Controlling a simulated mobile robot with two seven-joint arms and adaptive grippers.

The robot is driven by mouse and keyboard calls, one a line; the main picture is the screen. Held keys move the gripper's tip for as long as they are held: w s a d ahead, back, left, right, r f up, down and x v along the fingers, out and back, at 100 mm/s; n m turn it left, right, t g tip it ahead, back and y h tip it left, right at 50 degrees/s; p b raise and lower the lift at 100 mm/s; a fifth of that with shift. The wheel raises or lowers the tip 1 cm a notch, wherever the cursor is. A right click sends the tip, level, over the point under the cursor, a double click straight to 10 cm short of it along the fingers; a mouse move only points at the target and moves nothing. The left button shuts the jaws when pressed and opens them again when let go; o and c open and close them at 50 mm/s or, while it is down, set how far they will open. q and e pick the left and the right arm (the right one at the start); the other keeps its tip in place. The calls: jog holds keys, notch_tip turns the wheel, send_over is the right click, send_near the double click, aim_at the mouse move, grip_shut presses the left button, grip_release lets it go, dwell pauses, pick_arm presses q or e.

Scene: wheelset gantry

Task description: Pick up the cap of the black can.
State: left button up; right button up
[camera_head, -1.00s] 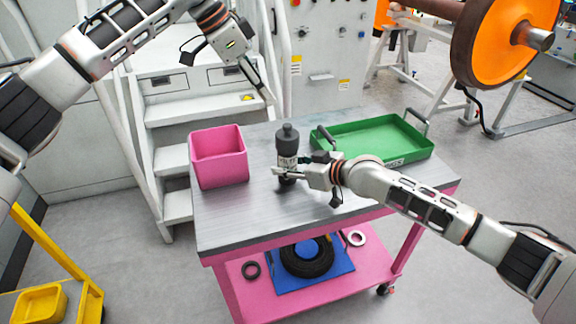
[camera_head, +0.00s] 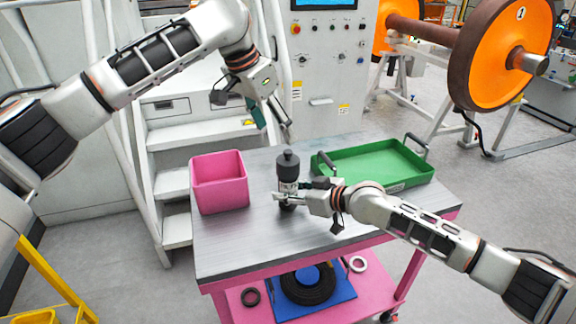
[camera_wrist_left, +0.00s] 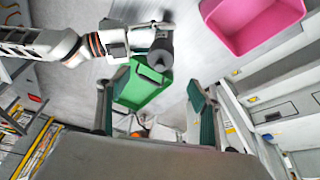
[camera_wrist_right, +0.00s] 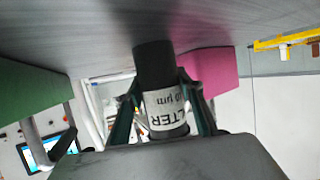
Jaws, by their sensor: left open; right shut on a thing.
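The black can (camera_head: 287,186) with a white label stands upright above the grey table top, its dark knobbed cap (camera_head: 288,165) on top. Whether its base touches the table is unclear. My right gripper (camera_head: 283,197) is shut on the can's body from the right; the right wrist view shows the label (camera_wrist_right: 165,110) between its fingers (camera_wrist_right: 163,108). My left gripper (camera_head: 275,132) is open and empty, above and behind the cap, fingers pointing down. In the left wrist view the cap (camera_wrist_left: 160,58) lies ahead of the open fingers (camera_wrist_left: 160,95), apart from them.
A pink open box (camera_head: 220,205) stands on the table left of the can. A green tray (camera_head: 405,184) with dark handles lies to the right. Grey steps (camera_head: 195,130) and a control panel (camera_head: 330,75) stand behind. The table's front left is clear.

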aim_at(287, 161)
pick_arm(q)
jog(key=d+f+n, duration=0.1)
jog(key=f, duration=0.1)
jog(key=w+f+n+t+y, duration=0.1)
jog(key=f+n, duration=0.1)
jog(key=d+f+n, duration=0.1)
jog(key=f, duration=0.2)
jog(key=shift+w+d+n, duration=0.25)
jog(key=shift+d+n, duration=0.05)
jog(key=shift+d, duration=0.05)
jog(key=shift+y, duration=0.3)
jog(key=shift+s+x, duration=0.15)
jog(key=shift+x, duration=1.15)
jog(key=shift+s+x, duration=0.15)
jog(key=shift+x, duration=1.2)
jog(key=shift+a+f, duration=0.15)
jog(key=shift+c, duration=0.5)
jog(key=c, duration=1)
